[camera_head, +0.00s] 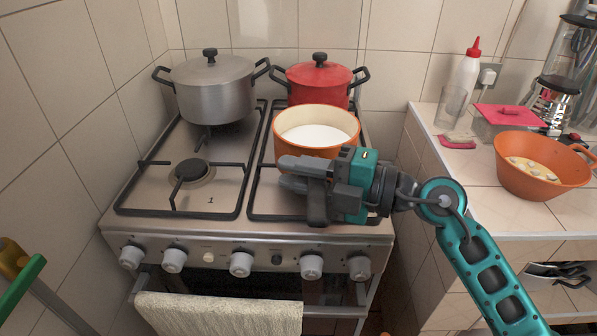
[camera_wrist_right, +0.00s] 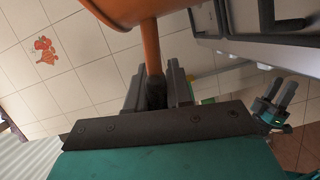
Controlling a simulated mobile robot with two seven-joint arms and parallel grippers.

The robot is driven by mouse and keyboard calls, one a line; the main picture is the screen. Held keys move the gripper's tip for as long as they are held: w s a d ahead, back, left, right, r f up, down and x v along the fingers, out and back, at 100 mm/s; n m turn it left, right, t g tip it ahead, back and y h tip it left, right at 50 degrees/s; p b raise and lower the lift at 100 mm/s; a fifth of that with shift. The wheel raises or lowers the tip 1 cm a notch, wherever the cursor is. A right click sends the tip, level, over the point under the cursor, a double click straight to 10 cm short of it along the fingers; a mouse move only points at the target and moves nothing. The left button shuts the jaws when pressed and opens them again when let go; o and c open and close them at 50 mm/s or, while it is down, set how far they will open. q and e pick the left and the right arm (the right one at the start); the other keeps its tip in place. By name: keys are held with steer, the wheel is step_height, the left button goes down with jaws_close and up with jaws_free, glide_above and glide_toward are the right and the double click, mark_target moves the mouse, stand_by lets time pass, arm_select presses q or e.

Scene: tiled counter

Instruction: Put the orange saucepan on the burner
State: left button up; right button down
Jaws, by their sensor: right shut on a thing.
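The orange saucepan (camera_head: 290,146), with a white inside, is over the right half of the stove (camera_head: 235,231), in front of the red pot. I cannot tell whether it touches the grate. My right gripper (camera_head: 284,174) is in front of the saucepan and hides its handle in the head view. In the right wrist view the orange handle (camera_wrist_right: 151,45) runs down from the saucepan (camera_wrist_right: 125,10) between the shut fingers of this gripper (camera_wrist_right: 156,80). My left gripper (camera_wrist_right: 284,90) shows small at the right of the wrist view, its fingers apart and empty. The front-left burner (camera_head: 193,172) is bare.
A grey lidded pot (camera_head: 215,90) stands on the back-left burner and a red lidded pot (camera_head: 318,82) at the back right. The counter (camera_head: 500,212) at right holds an orange colander (camera_head: 535,180) and a white bottle (camera_head: 464,82). A towel (camera_head: 220,313) hangs in front.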

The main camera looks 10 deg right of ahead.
steer(key=shift+f+b, duration=0.3)
steer(key=shift+f, duration=0.1)
stand_by(0.4)
steer(key=c, duration=1)
jaws_free()
steer(key=shift+c, duration=0.2)
steer(key=shift+o, duration=0.5)
steer(key=shift+f, duration=0.25)
steer(key=b+v, duration=0.1)
steer(key=v, duration=1.2)
steer(key=shift+r+b, duration=0.2)
steer(key=shift+b, duration=0.15)
